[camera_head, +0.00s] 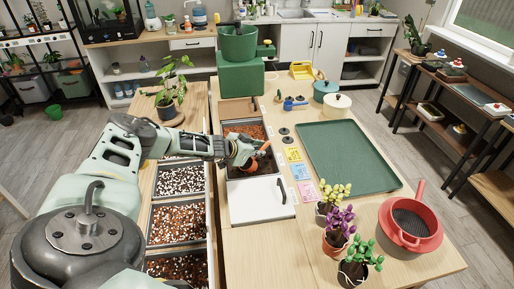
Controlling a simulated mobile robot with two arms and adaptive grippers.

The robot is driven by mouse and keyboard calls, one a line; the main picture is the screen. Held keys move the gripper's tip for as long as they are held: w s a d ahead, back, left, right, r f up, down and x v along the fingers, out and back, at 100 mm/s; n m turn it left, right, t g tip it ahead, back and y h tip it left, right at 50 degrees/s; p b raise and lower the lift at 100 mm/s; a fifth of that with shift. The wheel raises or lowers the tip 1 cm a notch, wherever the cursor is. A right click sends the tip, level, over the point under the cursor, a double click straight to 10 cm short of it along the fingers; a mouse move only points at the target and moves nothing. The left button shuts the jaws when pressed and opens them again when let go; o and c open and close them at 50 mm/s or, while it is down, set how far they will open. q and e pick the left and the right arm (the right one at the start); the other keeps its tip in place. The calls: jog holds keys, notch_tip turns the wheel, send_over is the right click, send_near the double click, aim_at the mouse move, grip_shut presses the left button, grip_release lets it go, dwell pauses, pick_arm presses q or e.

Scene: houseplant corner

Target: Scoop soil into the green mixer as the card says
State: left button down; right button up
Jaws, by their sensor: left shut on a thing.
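The green mixer (241,78) stands at the back of the table with a green bowl (238,44) on top. My left gripper (254,156) is over a bin of dark soil (236,171) in the middle row. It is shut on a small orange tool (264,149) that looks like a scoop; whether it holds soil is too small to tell. A yellow card (293,155), a blue card (300,171) and a pink card (307,190) lie right of the bins; their text is unreadable. My right gripper is out of view.
A bin of reddish-brown mix (245,130) lies behind the gripper. A white lid (262,201) covers the nearer bin. More bins, one of white-speckled mix (180,181), lie left. A green tray (348,155), potted plants (338,228) and a red pan (410,226) occupy the right.

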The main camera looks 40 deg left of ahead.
pick_arm(q)
jog(key=shift+w+r+g+p, duration=0.3)
jog(key=shift+r+p, duration=0.4)
jog(key=shift+p, duration=0.45)
jog(key=shift+g, duration=0.3)
jog(key=shift+w+d+r+p, duration=0.15)
jog(key=shift+w+r+p, duration=0.3)
jog(key=shift+r+p, duration=0.45)
jog(key=shift+w+d+r+p, duration=0.1)
jog(key=shift+w+r+p, duration=0.35)
jog(key=shift+r+p, duration=0.4)
jog(key=shift+w+d+r+p, duration=0.15)
jog(key=shift+w+r+p, duration=0.3)
jog(key=shift+r+p, duration=0.4)
